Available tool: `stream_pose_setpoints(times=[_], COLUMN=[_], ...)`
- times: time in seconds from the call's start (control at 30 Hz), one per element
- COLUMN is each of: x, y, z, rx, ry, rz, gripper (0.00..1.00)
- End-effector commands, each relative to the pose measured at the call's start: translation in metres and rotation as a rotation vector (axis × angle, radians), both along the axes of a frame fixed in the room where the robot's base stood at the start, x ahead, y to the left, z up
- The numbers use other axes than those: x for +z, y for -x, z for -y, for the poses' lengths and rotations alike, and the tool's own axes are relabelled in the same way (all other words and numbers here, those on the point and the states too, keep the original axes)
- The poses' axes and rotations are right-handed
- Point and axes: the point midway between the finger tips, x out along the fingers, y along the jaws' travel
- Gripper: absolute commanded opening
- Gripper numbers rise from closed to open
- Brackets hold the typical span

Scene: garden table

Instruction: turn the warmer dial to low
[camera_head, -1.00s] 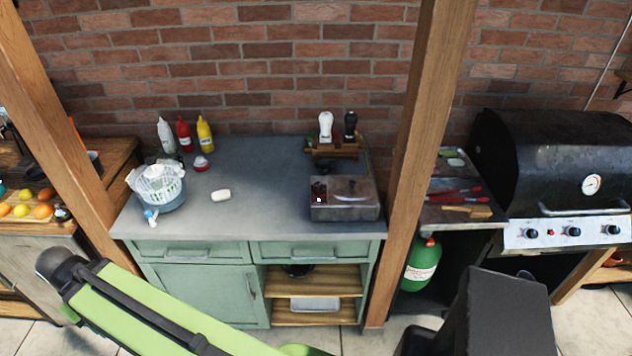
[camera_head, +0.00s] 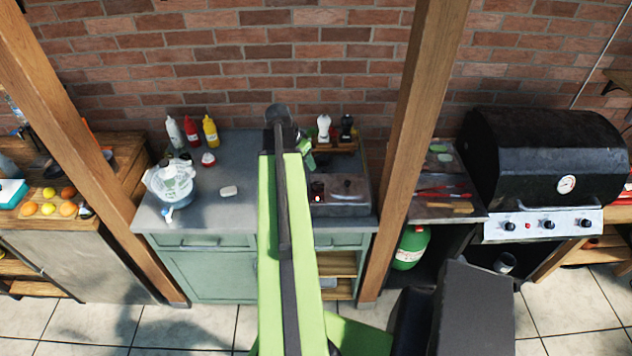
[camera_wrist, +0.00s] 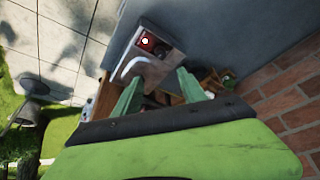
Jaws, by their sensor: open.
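The warmer (camera_head: 350,208), a grey metal box, stands on the right part of the grey counter. Its small white dial (camera_head: 318,198) sits on a dark red panel at the front left corner. In the wrist view the warmer (camera_wrist: 165,67) lies ahead of the fingers, with the pale dial (camera_wrist: 145,41) on its red panel. The dial's setting is too small to read. My gripper (camera_wrist: 158,88) is open and empty, its two green fingers apart. In the head view my arm reaches over the counter, and the gripper is mostly hidden behind it, near the warmer's back left.
A white and a black shaker (camera_head: 324,127) stand on a wooden rack behind the warmer. A salad spinner (camera_head: 170,185), white soap-like block (camera_head: 229,191) and sauce bottles (camera_head: 191,131) are on the left. A wooden post (camera_head: 412,160) rises close to the warmer's right.

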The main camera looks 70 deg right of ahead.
Motion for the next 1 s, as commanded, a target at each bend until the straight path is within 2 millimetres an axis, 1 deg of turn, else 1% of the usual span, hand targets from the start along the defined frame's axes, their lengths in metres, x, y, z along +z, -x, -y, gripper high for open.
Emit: stream_pose_setpoints(times=[0.17, 0.27, 0.7, 0.8, 0.9, 1.0], x=[-0.023, -0.042, -0.136, -0.152, -0.16, -0.161], y=[0.002, 0.004, 0.018, 0.021, 0.023, 0.023], z=[0.007, 0.013, 0.049, 0.056, 0.06, 0.062], rx=[0.001, 0.001, 0.001, 0.001, 0.001, 0.001], ry=[-0.001, -0.001, -0.001, -0.002, -0.002, -0.002], rz=[0.0, -0.001, -0.001, -0.001, -0.001, -0.001], gripper=[0.49, 0.49, 0.49, 0.49, 0.49, 0.49])
